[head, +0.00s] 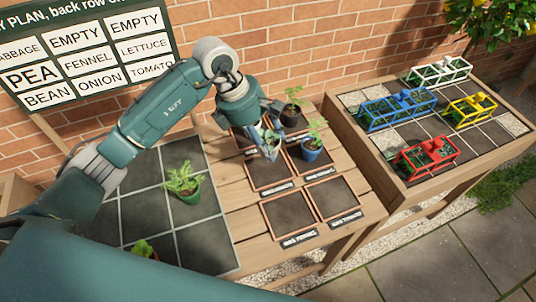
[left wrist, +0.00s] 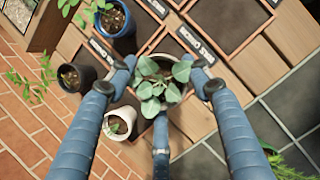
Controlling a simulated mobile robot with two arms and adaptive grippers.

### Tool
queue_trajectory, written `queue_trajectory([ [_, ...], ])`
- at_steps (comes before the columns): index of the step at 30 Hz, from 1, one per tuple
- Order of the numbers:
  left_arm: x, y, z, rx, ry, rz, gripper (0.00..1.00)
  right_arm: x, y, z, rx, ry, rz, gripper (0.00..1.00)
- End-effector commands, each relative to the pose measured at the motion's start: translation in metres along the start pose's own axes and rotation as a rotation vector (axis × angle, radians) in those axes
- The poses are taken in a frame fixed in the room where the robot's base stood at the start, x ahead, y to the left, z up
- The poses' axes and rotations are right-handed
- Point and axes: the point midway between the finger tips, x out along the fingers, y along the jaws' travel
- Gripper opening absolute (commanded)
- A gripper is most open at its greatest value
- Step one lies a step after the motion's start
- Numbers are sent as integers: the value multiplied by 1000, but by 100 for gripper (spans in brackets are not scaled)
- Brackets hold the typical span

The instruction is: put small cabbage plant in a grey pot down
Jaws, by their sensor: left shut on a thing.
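My left gripper (head: 268,145) reaches over the wooden table and is shut on the grey pot with the small cabbage plant. In the left wrist view the cabbage's broad grey-green leaves (left wrist: 168,84) fill the space between the blue fingers, and part of the pot's pale rim (left wrist: 148,63) shows. In the head view the fingers hide most of the pot. It is above the framed dark squares, close to the blue pot (head: 311,150); I cannot tell whether its base touches the table. My right gripper is not in view.
A black pot (head: 291,117) stands behind. The left wrist view shows a white pot (left wrist: 120,122) beside the left finger. Two front framed squares (head: 333,196) are empty. A green pot (head: 189,192) stands on the grey tiled area. Colored crates sit on the right table (head: 395,203).

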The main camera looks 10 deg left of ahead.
Motion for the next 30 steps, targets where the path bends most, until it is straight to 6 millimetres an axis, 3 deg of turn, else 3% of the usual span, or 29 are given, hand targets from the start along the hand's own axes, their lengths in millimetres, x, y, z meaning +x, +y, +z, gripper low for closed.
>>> queue_trajectory([
  [3, 18, 0, -7, -2, -1, -2, 21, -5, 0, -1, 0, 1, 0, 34],
  [10, 34, 0, -12, 0, -2, -1, 21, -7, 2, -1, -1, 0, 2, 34],
  [17, 64, 0, -25, -2, -1, -2, 21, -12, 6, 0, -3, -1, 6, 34],
  [28, 71, 1, -27, 1, -1, 2, 21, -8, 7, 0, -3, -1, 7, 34],
  [29, 71, 1, -27, 1, -1, 1, 52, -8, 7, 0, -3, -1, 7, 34],
  [30, 70, 0, -27, 1, -1, 1, 60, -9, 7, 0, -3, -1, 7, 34],
])
